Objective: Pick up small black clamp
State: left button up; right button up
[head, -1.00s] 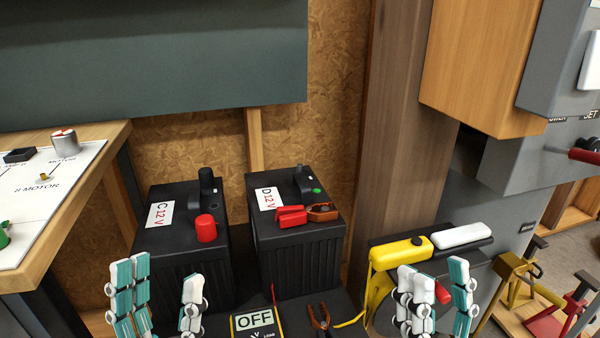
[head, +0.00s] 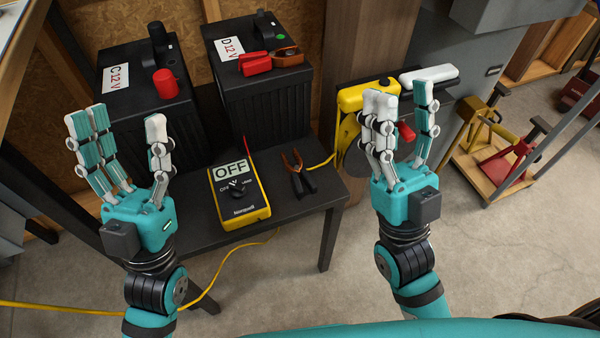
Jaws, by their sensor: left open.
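The small black clamp (head: 299,174) lies on the dark table, with black handles toward me and copper jaws pointing away. It is just right of the yellow multimeter (head: 238,194), whose screen reads OFF. My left gripper (head: 120,122) is open and empty, in front of battery C and left of the multimeter. My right gripper (head: 402,97) is open and empty, right of the clamp and in front of the yellow and white handled tool. Neither gripper touches the clamp.
Battery C (head: 145,100) and battery D (head: 262,100) stand at the back of the table. A red and copper clamp (head: 270,60) lies on battery D. A yellow-handled tool (head: 366,97) is at the right. The table's front edge (head: 290,215) is clear.

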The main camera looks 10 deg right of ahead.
aim_at(298, 171)
jog(key=l+u, duration=0.85)
jog(key=u, duration=0.2)
jog(key=k, duration=0.05)
